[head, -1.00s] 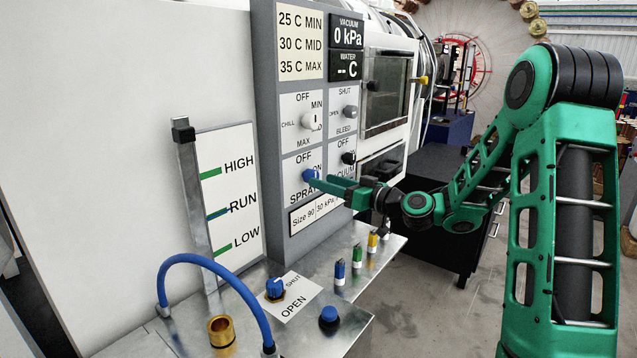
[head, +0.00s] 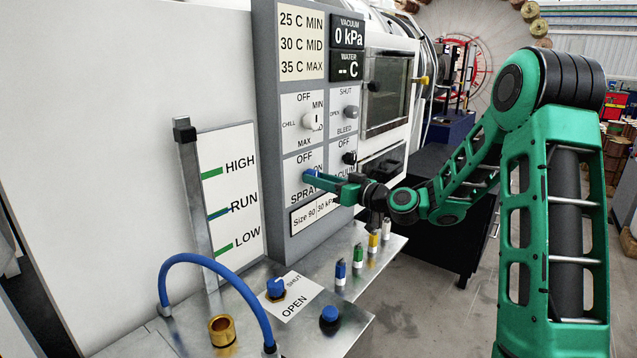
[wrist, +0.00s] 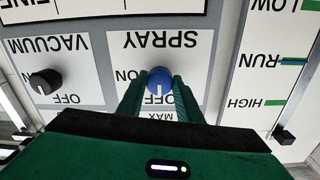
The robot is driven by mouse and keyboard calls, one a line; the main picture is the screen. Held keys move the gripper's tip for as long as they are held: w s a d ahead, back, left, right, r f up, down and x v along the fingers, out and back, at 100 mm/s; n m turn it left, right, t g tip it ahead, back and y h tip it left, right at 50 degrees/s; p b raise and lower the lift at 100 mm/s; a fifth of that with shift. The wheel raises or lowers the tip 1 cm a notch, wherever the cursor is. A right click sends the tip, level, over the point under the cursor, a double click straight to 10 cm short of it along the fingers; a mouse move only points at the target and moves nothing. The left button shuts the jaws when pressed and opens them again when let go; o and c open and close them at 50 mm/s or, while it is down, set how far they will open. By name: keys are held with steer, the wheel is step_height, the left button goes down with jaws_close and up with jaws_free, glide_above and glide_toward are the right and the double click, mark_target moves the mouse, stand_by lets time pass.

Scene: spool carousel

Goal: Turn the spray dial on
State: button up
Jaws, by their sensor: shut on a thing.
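The blue spray dial (wrist: 160,76) sits on the grey panel between the two green fingers of my gripper (wrist: 158,88) in the wrist view. The fingers are shut on it, one on each side. That view is upside down. The dial's white mark points down there, towards the OFF side, while the ON label (wrist: 122,76) lies to the left. In the head view my gripper (head: 313,177) reaches the panel from the right and covers most of the dial.
The black vacuum dial (wrist: 45,81) is beside the spray dial. The white chill dial (head: 311,121) is above it. Below, a metal shelf holds a blue shut/open valve (head: 276,287), a curved blue hose (head: 215,262) and several coloured plugs, such as the green one (head: 358,254).

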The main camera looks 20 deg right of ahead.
steer(key=shift+d, duration=0.2)
steer(key=shift+w+d+m+g, duration=0.1)
steer(key=shift+d+m+g, duration=0.05)
steer(key=shift+m, duration=4.3)
steer(key=shift+d+m+g, duration=0.1)
steer(key=shift+m+g, duration=0.05)
steer(key=shift+m, duration=4.3)
steer(key=o, duration=1)
steer(key=shift+o, duration=0.2)
steer(key=shift+a, duration=0.2)
